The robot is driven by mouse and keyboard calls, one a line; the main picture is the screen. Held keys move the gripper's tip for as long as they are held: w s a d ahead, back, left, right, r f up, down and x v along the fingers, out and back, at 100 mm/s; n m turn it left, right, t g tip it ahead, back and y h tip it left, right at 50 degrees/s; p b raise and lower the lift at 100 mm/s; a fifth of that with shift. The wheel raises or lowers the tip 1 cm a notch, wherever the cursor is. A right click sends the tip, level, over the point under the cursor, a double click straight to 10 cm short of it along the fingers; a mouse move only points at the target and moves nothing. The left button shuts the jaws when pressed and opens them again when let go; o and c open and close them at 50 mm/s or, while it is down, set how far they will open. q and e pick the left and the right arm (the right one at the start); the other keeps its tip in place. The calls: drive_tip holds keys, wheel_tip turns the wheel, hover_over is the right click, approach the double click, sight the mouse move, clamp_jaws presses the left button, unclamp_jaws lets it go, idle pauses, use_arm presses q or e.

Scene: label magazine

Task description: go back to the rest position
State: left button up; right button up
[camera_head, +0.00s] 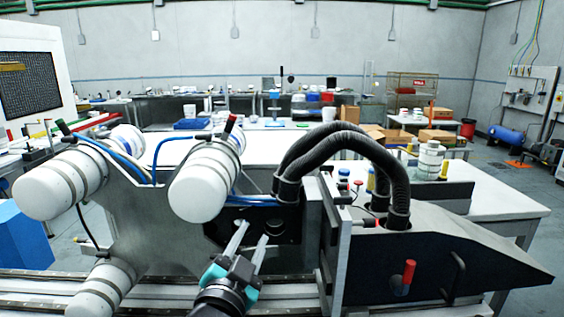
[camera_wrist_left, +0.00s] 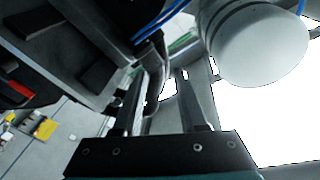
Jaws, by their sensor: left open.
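My left gripper (camera_head: 254,233) is in the lower middle of the head view, with its two grey fingers apart and nothing visible between them. It points up and away, toward a dark recess (camera_head: 283,228) of the machine. In the left wrist view the open fingers (camera_wrist_left: 160,88) point toward narrow machine parts; I cannot tell whether they touch anything. The dark label machine housing (camera_head: 445,265) stands just right of the gripper, with a red-handled knob (camera_head: 408,272) on its face. My right gripper is not in view.
White cylinders (camera_head: 202,187) on a grey bracket (camera_head: 150,225) stand close left of the gripper; one shows in the wrist view (camera_wrist_left: 262,48). Thick black hoses (camera_head: 345,140) arch above. A metal rail (camera_head: 40,283) runs along the front. A white table (camera_head: 500,200) lies behind.

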use_arm(q)
drive_tip(key=s+a+f+n+g+y, duration=0.25)
drive_tip(key=s+f, duration=0.25)
drive_tip(key=f, duration=0.3)
drive_tip(key=s+a+f+n+g+y, duration=0.1)
drive_tip(key=s+a+f+n+g, duration=0.1)
drive_tip(key=s+a+f+g, duration=0.4)
drive_tip(key=s+a+f+n+g, duration=0.1)
drive_tip(key=s+f+g, duration=0.2)
drive_tip(key=s+f, duration=0.45)
drive_tip(key=s+a+f+n+g, duration=0.1)
drive_tip(key=s+f+g, duration=0.25)
drive_tip(key=s, duration=0.75)
wheel_tip(320, 180, down, 24)
drive_tip(key=s+r+b, duration=0.1)
drive_tip(key=b, duration=0.1)
drive_tip(key=s+a+f+g+b, duration=0.2)
drive_tip(key=s+f, duration=1.4)
drive_tip(key=shift+a+f, duration=0.3)
drive_tip(key=shift+f, duration=0.1)
